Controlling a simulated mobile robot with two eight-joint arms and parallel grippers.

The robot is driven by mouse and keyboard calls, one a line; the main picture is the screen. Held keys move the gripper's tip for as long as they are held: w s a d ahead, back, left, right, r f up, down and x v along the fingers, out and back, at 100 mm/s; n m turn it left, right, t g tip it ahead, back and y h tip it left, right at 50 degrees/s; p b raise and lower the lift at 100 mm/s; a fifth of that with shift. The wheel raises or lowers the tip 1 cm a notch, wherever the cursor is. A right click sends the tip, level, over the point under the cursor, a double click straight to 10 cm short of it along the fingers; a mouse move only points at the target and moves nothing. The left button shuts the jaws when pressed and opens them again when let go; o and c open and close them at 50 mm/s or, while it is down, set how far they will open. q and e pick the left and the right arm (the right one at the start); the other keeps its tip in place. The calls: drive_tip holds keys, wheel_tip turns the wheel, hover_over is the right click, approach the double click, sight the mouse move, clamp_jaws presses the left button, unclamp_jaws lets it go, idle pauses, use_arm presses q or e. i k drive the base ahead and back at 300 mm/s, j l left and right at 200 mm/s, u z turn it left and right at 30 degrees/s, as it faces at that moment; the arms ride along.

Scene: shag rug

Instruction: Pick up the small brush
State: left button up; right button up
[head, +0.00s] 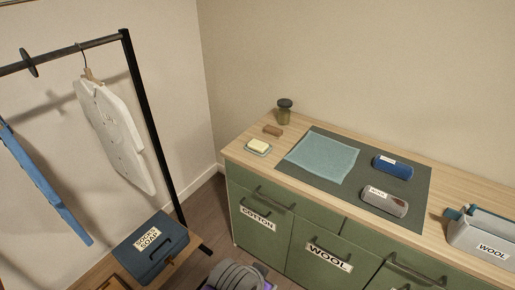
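A small brown block-shaped object (272,130), which looks like the small brush, lies at the back left of the wooden counter (240,150). It sits between a dark-lidded jar (284,112) and a soap dish with a pale bar (258,147). Its bristles cannot be made out at this size. Neither of my grippers shows in the head view.
A dark mat (415,185) on the counter holds a teal cloth (322,158), a blue labelled item (393,167) and a grey labelled item (384,202). A grey WOOL bin (480,235) stands right. A clothes rack (150,120) and a dark labelled box (150,246) are left.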

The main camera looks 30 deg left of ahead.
sight(269, 130)
drive_tip(key=i+j+z, duration=0.2)
drive_tip(key=j, duration=0.25)
drive_tip(key=i+j+z, duration=0.2)
drive_tip(key=j, duration=0.25)
drive_tip(key=i+j+z, duration=0.2)
drive_tip(key=j, duration=0.3)
drive_tip(key=j+z, duration=0.15)
drive_tip(key=j, duration=0.35)
drive_tip(key=j+z, duration=0.2)
drive_tip(key=j, duration=0.3)
